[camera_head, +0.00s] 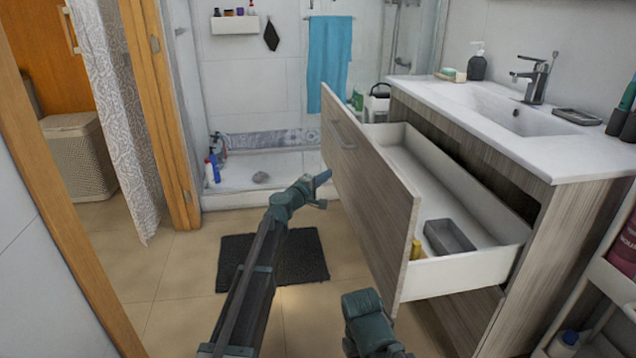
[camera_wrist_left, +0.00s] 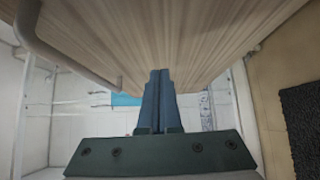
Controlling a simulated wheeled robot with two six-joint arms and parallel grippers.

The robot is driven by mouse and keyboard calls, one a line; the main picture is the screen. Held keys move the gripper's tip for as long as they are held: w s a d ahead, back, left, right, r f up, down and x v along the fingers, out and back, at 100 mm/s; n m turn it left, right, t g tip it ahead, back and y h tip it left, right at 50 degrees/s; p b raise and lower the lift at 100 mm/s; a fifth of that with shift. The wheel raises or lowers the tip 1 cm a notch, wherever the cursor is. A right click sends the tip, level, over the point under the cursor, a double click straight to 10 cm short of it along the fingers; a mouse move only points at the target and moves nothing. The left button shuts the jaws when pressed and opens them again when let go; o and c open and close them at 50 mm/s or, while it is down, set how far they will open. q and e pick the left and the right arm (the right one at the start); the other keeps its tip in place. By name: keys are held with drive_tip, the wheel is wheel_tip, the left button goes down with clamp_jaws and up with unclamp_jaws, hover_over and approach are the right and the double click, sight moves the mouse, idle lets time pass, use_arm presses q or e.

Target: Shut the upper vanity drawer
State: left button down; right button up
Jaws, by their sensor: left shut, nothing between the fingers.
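The upper vanity drawer (camera_head: 375,190) is pulled out from the wood-grain vanity (camera_head: 560,215). Its front panel has a metal bar handle (camera_head: 342,135), and its white inside shows. My left gripper (camera_head: 322,178) is shut and empty, beside the outer face of the drawer front, below the handle. In the left wrist view the closed fingers (camera_wrist_left: 158,85) point along the wooden drawer front (camera_wrist_left: 180,35), with the handle (camera_wrist_left: 50,50) to the left. I cannot tell whether the fingertips touch the panel. My right gripper's fingers are not seen.
A grey tray (camera_head: 448,237) and a small yellow item (camera_head: 416,249) lie in the drawer. A white shelf cart (camera_head: 610,275) stands at the right. A dark mat (camera_head: 300,257) lies on the tiled floor. The sink counter (camera_head: 470,105) is above the drawer.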

sight(348, 168)
use_arm(q)
drive_tip(key=shift+w+d, duration=0.4)
drive_tip(key=shift+d, duration=0.4)
drive_tip(key=shift+w+d, duration=0.4)
drive_tip(key=shift+d, duration=0.35)
drive_tip(key=shift+w+d, duration=0.4)
drive_tip(key=shift+d, duration=0.4)
drive_tip(key=shift+d, duration=0.15)
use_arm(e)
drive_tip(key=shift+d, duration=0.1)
